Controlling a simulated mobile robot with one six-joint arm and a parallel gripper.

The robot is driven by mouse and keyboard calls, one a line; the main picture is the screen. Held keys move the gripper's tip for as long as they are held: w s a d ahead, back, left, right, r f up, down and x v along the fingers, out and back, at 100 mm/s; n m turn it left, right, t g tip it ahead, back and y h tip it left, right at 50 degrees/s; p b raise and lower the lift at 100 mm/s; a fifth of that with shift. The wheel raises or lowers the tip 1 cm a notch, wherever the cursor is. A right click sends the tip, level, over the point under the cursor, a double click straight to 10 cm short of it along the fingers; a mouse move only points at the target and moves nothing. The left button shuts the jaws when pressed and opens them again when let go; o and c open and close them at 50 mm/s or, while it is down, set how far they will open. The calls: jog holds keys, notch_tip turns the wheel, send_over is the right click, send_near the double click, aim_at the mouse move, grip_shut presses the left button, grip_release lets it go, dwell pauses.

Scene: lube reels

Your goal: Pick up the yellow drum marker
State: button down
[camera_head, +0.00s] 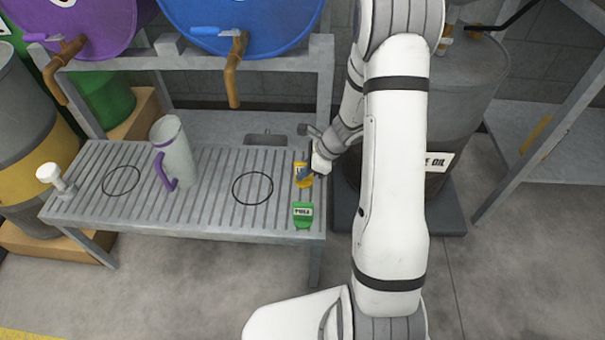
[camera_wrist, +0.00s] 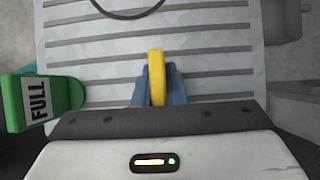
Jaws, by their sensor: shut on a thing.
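The yellow drum marker (camera_head: 303,169) is near the right end of the slatted metal bench, in the head view. In the wrist view the yellow marker (camera_wrist: 156,62) stands between the blue fingers of my gripper (camera_wrist: 156,85). My gripper also shows in the head view (camera_head: 306,175), closed around the marker. Whether the marker touches the bench is hard to tell. The green marker (camera_head: 303,214), with dark lettering on a white label, stands just in front of it. In the wrist view the green marker (camera_wrist: 40,100) reads FULL and is left of my gripper.
A grey jug (camera_head: 175,150) with a purple handle stands on the slatted bench (camera_head: 215,210) between two black circles. A white-knobbed object (camera_head: 55,180) is at the left end. Purple (camera_head: 85,25) and blue (camera_head: 240,20) drums with taps are above. A grey drum (camera_head: 465,110) stands right.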

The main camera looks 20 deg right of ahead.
notch_tip(320, 180, up, 10)
jog(key=p, duration=0.4)
jog(key=shift+s, duration=0.1)
